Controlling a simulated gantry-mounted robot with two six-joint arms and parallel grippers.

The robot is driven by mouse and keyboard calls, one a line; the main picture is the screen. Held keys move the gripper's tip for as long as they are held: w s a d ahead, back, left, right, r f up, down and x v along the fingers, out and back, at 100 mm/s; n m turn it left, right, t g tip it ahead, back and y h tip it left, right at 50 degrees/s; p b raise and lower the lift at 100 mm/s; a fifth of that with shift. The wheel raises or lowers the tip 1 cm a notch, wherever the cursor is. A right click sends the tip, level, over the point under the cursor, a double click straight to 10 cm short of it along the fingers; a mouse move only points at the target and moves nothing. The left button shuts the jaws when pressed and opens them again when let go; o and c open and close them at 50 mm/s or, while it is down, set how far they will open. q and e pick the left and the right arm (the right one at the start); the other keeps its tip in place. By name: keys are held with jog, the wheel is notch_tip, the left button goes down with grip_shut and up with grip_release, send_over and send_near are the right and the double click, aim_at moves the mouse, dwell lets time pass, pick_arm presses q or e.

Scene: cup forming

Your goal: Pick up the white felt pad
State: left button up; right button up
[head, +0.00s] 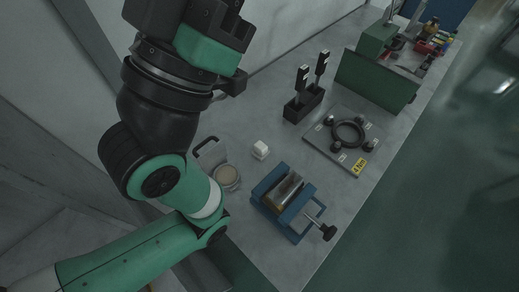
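A small white block-like piece, which looks like the white felt pad (260,149), lies on the grey bench between the round dish and the black holder. Nothing touches it. My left arm rises on the left of the head view, and its dark and green end part (208,48) is at the top, up and to the left of the pad and apart from it. The fingertips of my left gripper cannot be made out. My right gripper is not in view.
A blue vise (269,186) stands in front of the pad, and a round dish with a beige disc (227,174) is to its left. A black holder (303,103) with two upright tools and a plate with a black ring (348,133) are to the right. A green panel (375,82) stands behind.

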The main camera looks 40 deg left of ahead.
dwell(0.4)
pick_arm(q)
jog(key=o, duration=0.7)
